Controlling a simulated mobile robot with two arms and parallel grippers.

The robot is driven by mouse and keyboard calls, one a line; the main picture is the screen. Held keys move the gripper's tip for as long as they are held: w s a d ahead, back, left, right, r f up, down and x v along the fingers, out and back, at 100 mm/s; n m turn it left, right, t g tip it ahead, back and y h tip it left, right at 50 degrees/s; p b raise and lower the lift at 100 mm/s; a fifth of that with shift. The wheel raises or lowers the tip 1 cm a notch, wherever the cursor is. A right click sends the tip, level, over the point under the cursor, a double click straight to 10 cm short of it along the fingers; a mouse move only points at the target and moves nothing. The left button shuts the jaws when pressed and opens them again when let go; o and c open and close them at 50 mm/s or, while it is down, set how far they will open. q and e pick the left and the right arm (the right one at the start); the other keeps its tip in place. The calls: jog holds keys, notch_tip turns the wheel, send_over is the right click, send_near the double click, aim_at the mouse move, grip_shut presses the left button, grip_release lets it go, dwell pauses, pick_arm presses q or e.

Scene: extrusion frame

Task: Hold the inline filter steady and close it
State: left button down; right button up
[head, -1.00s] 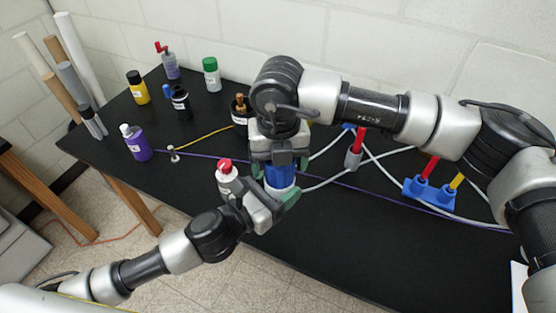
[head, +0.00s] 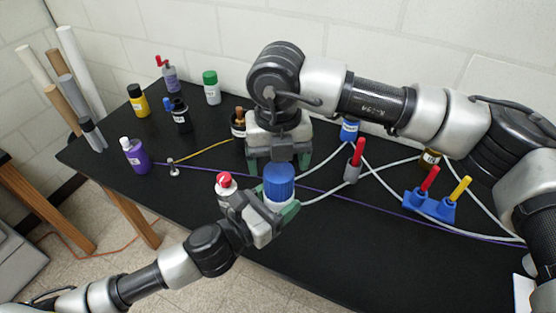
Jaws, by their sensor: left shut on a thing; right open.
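The inline filter (head: 279,183) has a ribbed blue cap on top of a pale body and stands upright near the front of the black table. My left gripper (head: 274,209) is shut on its pale lower body, from the front left. The jaws hide much of that body. My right gripper (head: 279,161) is open just above and behind the blue cap, with its green-padded fingers apart and pointing down. The cap is seated on the body as far as I can see; whether it is fully tight I cannot tell.
A bottle with a red cap (head: 224,183) stands close left of the filter. Several bottles stand at the back left. The front right table is clear.

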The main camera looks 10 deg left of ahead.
aim_at(279, 201)
jog(key=shift+w+a+r+n, duration=0.1)
jog(key=shift+w+r+n, duration=0.4)
jog(key=shift+n, duration=0.5)
jog(key=n, duration=0.4)
jog(key=shift+s+r, duration=0.1)
jog(key=shift+s, duration=0.1)
jog(key=n, duration=0.4)
jog(key=shift+s+r+n, duration=0.2)
jog(key=shift+r+n, duration=0.05)
jog(key=shift+n, duration=0.15)
jog(key=n, duration=0.6)
jog(key=shift+s+r+n, duration=0.3)
jog(key=shift+r+n, duration=0.05)
jog(key=shift+n, duration=0.05)
jog(key=n, duration=0.7)
jog(key=shift+s+d+r, duration=0.25)
jog(key=shift+f, duration=4)
